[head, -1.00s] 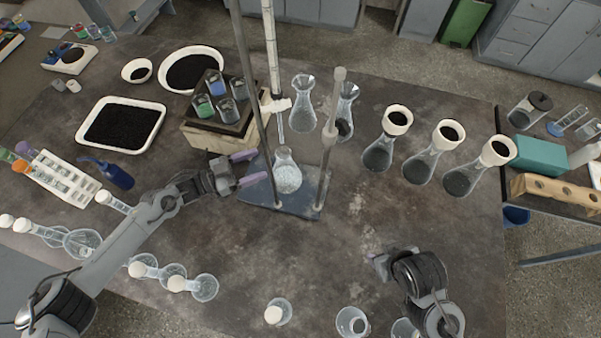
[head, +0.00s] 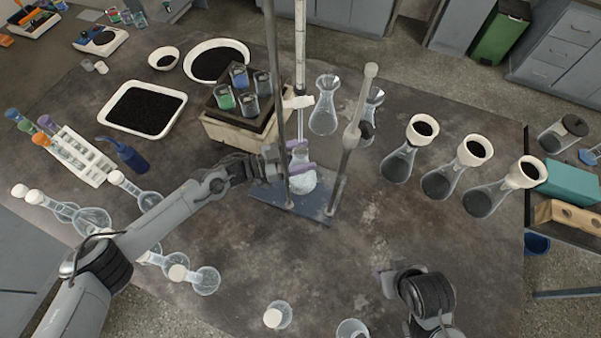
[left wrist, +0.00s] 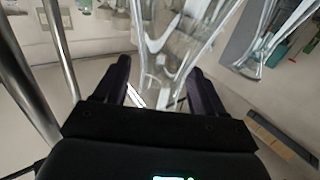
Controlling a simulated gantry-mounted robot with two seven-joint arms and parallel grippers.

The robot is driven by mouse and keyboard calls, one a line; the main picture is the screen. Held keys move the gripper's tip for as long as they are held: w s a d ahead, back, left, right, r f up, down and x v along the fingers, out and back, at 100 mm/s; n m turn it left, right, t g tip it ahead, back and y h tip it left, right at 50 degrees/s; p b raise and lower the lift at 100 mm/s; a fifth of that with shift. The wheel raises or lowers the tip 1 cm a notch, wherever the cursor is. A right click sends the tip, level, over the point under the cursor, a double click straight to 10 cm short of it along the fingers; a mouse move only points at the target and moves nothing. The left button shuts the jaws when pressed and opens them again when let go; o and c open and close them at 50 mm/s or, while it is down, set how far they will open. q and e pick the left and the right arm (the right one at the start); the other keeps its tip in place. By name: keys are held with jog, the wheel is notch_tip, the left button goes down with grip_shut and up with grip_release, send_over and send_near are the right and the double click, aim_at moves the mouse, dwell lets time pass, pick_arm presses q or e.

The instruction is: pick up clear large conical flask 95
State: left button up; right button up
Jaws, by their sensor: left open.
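A clear conical flask (head: 302,182) with pale contents stands on the blue-grey base plate (head: 285,205) of a rod stand, below the burette. Its label cannot be read. My left gripper (head: 299,156) is open, with its purple-grey fingers on either side of this flask's neck. In the left wrist view, clear glass (left wrist: 168,55) shows between and beyond the two open fingers (left wrist: 160,80). I cannot tell whether they touch the glass. Another clear conical flask (head: 323,108) stands behind the stand. My right gripper (head: 382,275) is low in the head view, its jaws unclear.
The stand's metal rods (head: 349,155) rise close beside my left gripper. A box with several small beakers (head: 240,102) stands behind it. Several flasks with white collars (head: 437,180) stand to the right. The table's middle front is mostly clear.

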pick_arm(q)
jog(key=shift+x, duration=0.9)
jog(key=shift+r, duration=0.1)
grip_shut()
